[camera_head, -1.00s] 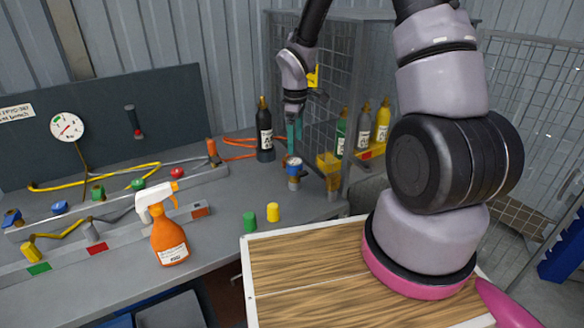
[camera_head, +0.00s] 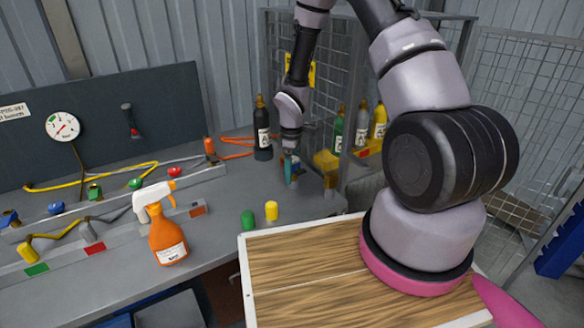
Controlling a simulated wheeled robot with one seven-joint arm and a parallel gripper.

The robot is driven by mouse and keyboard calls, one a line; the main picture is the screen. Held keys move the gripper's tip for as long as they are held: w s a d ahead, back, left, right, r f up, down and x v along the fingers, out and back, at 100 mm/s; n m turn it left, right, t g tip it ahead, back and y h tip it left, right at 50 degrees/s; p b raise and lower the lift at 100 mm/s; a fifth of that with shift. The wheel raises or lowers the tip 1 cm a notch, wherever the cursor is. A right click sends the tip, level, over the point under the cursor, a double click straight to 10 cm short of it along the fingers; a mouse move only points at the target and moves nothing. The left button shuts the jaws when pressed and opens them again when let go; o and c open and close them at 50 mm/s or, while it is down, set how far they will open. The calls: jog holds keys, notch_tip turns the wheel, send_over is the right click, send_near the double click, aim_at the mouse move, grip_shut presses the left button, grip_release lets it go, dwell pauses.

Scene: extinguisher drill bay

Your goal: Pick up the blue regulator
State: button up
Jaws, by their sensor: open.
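The blue regulator (camera_head: 296,161) stands on the grey bench near its right end, close to the wire cage. Only a small blue part of it shows; my gripper covers most of it. My gripper (camera_head: 290,176) points down with its teal fingers at the regulator's height, in front of or around it. I cannot tell which. The fingers are open.
A dark bottle (camera_head: 262,130) stands just left of my gripper. Green (camera_head: 248,219) and yellow (camera_head: 271,210) caps and an orange spray bottle (camera_head: 168,237) stand nearer. Caged bottles are behind.

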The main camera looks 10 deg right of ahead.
grip_shut()
notch_tip(320, 180, up, 10)
dwell(0.7)
jog(key=shift+w, duration=0.1)
